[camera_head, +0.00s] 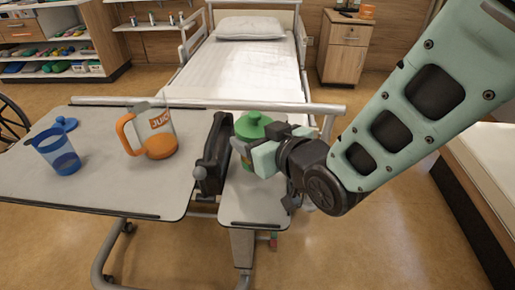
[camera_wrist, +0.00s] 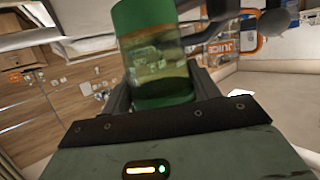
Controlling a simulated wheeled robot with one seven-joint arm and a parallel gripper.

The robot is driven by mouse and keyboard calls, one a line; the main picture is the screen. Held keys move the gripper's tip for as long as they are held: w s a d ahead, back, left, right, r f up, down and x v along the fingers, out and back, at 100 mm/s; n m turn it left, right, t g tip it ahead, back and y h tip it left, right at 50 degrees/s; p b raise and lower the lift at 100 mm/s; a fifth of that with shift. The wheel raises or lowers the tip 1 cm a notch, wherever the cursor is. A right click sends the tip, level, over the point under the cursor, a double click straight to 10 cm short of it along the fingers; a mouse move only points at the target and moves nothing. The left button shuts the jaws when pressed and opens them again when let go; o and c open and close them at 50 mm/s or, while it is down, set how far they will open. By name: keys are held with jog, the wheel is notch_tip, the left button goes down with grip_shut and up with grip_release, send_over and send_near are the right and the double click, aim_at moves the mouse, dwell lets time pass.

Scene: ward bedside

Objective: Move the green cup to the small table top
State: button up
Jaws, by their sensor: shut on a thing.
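The green cup (camera_head: 251,127) has a green lid and shows at the small table top in the head view, partly hidden by my gripper. In the wrist view the cup (camera_wrist: 155,55) has green ends and a clear middle band, and stands between the two fingers. My gripper (camera_head: 264,152) is shut on the cup from the right side. The small table top (camera_head: 254,205) is a narrow grey panel right of the larger top. The cup's base is hidden, so I cannot tell whether it touches the small top or hangs just above it.
A dark upright mechanism (camera_head: 212,155) stands between the two tops. A bed (camera_head: 240,70) is behind. The small top's front part is clear.

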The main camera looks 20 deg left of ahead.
jog(key=shift+f, duration=1.65)
jog(key=shift+f+b, duration=0.2)
jog(key=shift+b, duration=0.1)
jog(key=o, duration=1)
jog(key=shift+o, duration=0.2)
